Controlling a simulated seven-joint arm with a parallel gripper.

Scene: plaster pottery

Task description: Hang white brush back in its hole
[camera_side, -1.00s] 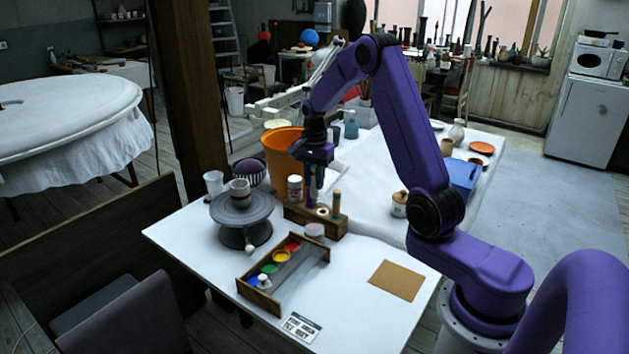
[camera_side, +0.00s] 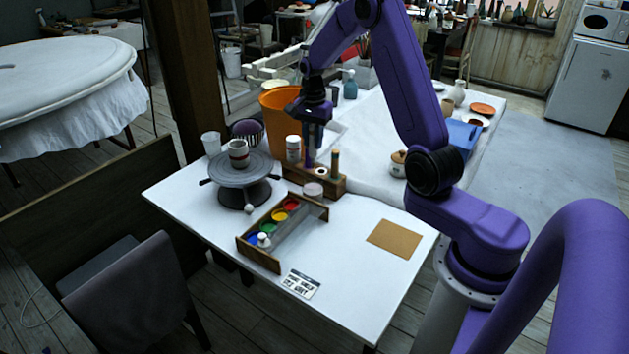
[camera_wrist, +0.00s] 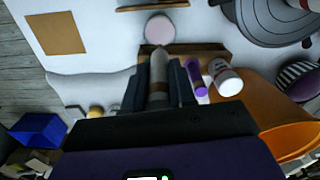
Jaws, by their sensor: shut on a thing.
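My gripper (camera_wrist: 157,88) is shut on the white brush (camera_wrist: 158,70), a pale grey shaft with a brown band in the wrist view. The brush's end overlaps the wooden holder (camera_wrist: 212,50) in that view. In the side view my gripper (camera_side: 311,142) points down just above the holder (camera_side: 300,178). I cannot tell whether the brush's end is inside a hole. A purple brush (camera_wrist: 196,78) stands beside the held brush. A tan-handled tool (camera_side: 335,161) stands upright at the holder's right part.
A white bottle (camera_side: 293,149) and an orange bucket (camera_side: 281,120) stand close behind the holder. A turntable (camera_side: 240,170) with a cup is at left. The table around the brown board (camera_side: 394,239) is clear.

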